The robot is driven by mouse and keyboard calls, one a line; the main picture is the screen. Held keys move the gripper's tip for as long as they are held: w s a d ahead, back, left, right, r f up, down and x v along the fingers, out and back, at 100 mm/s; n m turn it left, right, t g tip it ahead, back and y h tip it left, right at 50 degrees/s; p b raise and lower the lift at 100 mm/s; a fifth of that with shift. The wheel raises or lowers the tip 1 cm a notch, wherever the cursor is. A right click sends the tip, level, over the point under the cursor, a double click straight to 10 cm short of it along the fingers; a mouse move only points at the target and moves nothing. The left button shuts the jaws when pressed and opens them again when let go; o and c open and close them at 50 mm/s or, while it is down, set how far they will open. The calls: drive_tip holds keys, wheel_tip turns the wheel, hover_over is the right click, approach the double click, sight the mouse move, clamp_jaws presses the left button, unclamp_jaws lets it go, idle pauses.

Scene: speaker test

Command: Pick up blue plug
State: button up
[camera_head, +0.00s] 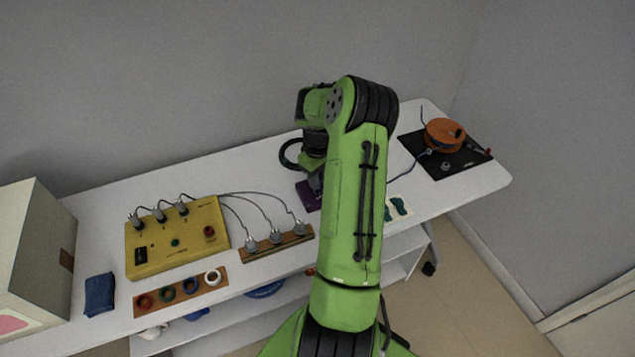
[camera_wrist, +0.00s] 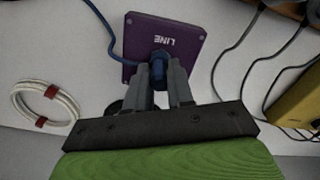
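The blue plug (camera_wrist: 158,70) sits at a purple box (camera_wrist: 188,28) marked LINE in the wrist view. A blue cable runs from the plug up to the left. My gripper (camera_wrist: 160,74) has its two fingers close on either side of the plug, with no clear gap, and looks shut on it. The plug's tip is hidden, so I cannot tell whether it is still seated in the box. In the head view the purple box (camera_head: 307,197) shows partly behind my green arm, and the plug cannot be made out there.
A yellow box (camera_head: 177,238) with several grey plugs and cables stands to the left. A wooden strip (camera_head: 277,245) holds more plugs. A coiled white cable (camera_wrist: 45,104) lies beside the purple box. An orange reel (camera_head: 440,134) sits on a black mat (camera_head: 465,161) at the right.

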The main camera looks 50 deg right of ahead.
clamp_jaws()
drive_tip(key=shift+r, duration=0.1)
wheel_tip(320, 180, up, 10)
drive_tip(key=p, duration=0.2)
drive_tip(key=shift+p, duration=0.3)
wheel_tip(320, 180, up, 4)
drive_tip(key=p, duration=0.3)
drive_tip(key=shift+p, duration=0.35)
